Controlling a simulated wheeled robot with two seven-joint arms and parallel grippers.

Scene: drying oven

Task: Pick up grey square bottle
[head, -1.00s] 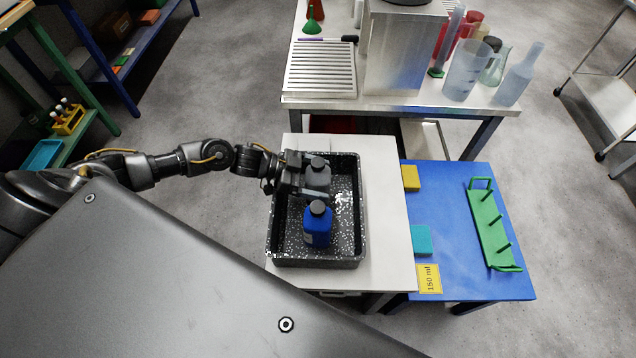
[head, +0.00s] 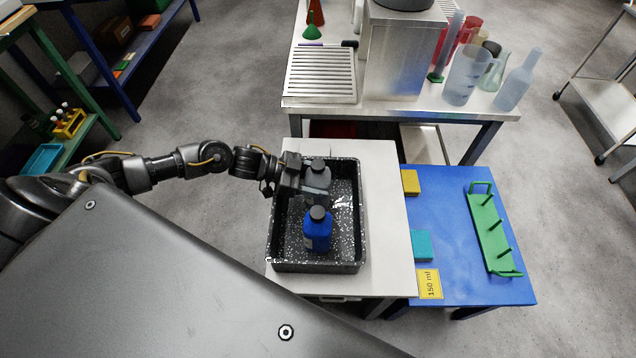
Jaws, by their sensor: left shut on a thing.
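The grey square bottle (head: 317,178) with a dark cap is at the far side of the black speckled tray (head: 348,258). My left gripper (head: 304,184) reaches in from the left over the tray's left wall and is shut on the grey bottle. The gripper hides part of the bottle's left and lower side. I cannot tell whether the bottle's base touches the tray floor. A blue bottle (head: 318,232) with a dark cap stands upright in the tray, just in front of the grey one. My right gripper is not in view.
The tray sits on a white table (head: 390,215). Right of it is a blue table (head: 450,235) with yellow and teal blocks, a yellow "150 ml" label (head: 430,284) and a green rack (head: 488,228). Behind stands a metal bench with glassware (head: 467,75). The tray's right part is clear.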

